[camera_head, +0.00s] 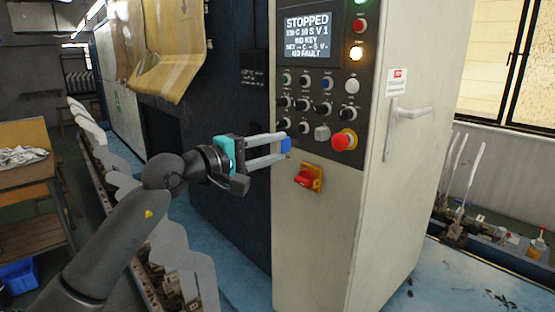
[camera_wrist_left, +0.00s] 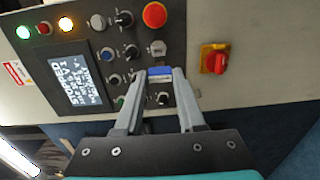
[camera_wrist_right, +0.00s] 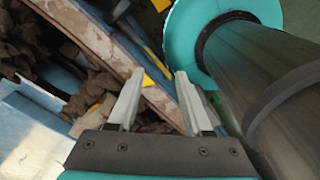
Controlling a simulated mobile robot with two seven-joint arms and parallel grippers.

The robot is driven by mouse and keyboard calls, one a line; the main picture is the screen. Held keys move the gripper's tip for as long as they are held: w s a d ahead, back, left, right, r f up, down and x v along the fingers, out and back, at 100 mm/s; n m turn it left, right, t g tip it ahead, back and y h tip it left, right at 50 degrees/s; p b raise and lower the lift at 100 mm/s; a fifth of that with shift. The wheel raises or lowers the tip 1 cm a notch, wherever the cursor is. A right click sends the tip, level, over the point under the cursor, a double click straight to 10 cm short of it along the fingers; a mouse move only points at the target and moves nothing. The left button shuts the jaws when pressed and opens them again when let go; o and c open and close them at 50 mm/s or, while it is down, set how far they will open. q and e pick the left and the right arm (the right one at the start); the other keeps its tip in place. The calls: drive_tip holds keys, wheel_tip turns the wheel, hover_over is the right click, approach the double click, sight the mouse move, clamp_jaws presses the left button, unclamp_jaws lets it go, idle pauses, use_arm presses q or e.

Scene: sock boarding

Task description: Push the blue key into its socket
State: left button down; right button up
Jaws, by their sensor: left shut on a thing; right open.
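The blue key (camera_head: 286,146) is held between the fingertips of my left gripper (camera_head: 281,147), in front of the control panel (camera_head: 297,64). In the left wrist view the blue key (camera_wrist_left: 160,71) shows as a blue block between the left fingertips (camera_wrist_left: 161,74), with panel knobs behind it. I cannot tell which panel fitting is the socket, or whether the key touches the panel. A pale square fitting (camera_head: 322,132) sits right of the key. My right gripper (camera_wrist_right: 158,75) is open and empty in the right wrist view; the head view does not show it.
A red mushroom button (camera_head: 342,141) and a red-and-yellow rotary switch (camera_head: 308,179) stick out near the left gripper. The screen (camera_head: 307,36) reads "STOPPED". A door handle (camera_head: 409,114) projects from the cabinet's right face. Wood and crumpled brown material (camera_wrist_right: 95,90) lie below the right gripper.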

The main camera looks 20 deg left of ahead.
sight(290, 144)
use_arm(q)
drive_tip(key=shift+s+a, duration=0.1)
drive_tip(key=shift+f+b, duration=0.1)
drive_tip(key=shift+b, duration=0.65)
drive_tip(key=shift+w+d, duration=0.2)
drive_tip(key=shift+w, duration=0.05)
drive_tip(key=x, duration=0.2)
drive_tip(key=shift+w+d, duration=0.2)
drive_tip(key=shift+w, duration=0.05)
drive_tip(key=shift+x, duration=1.25)
use_arm(e)
drive_tip(key=shift+w+f, duration=0.6)
use_arm(q)
drive_tip(key=shift+b, duration=0.6)
use_arm(e)
drive_tip(key=shift+s+f, duration=0.1)
drive_tip(key=shift+f, duration=0.6)
use_arm(q)
drive_tip(key=shift+x, duration=1.7)
use_arm(e)
drive_tip(key=shift+f, duration=0.3)
